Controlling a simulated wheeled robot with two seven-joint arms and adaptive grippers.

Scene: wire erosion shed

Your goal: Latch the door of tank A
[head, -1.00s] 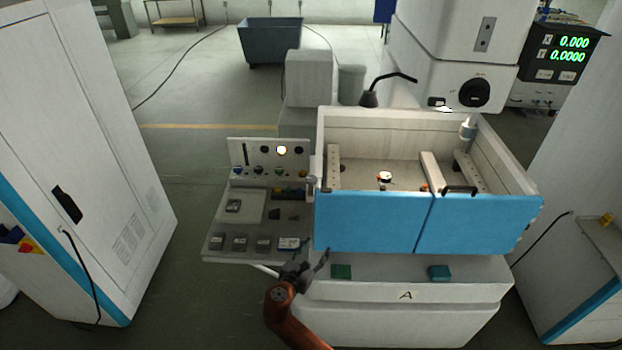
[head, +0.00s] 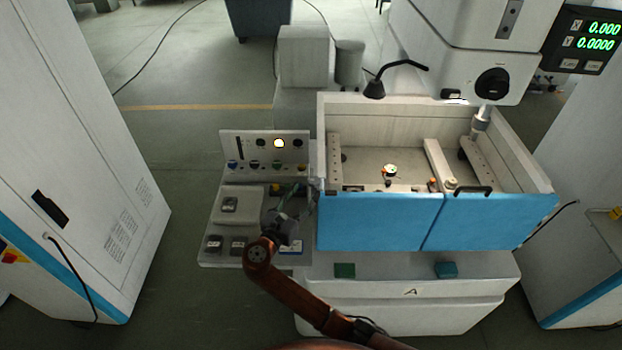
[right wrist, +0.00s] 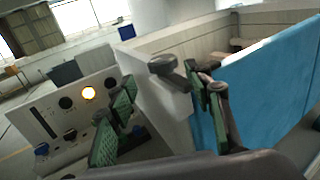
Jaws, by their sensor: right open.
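Tank A is the white tank (head: 420,120) with two blue door panels across its front and an "A" on its base. Its left door panel (head: 375,222) looks upright and in line with the right panel (head: 485,220); it also shows in the right wrist view (right wrist: 270,85). In the right wrist view, a dark lever with a rounded end (right wrist: 163,66), perhaps the latch, is at the tank's left front corner. My right gripper (head: 304,198) is open beside that corner, over the control panel. Its green-padded fingers (right wrist: 160,100) are on either side of the corner; contact is unclear. My left gripper is out of view.
The control panel (head: 228,258) with knobs, switches and a lit lamp (head: 279,143) stands close left of the tank. A dark handle (head: 472,191) is on the right door panel. Green (head: 344,270) and teal (head: 446,269) blocks are on the base ledge. A white cabinet (head: 75,150) stands left.

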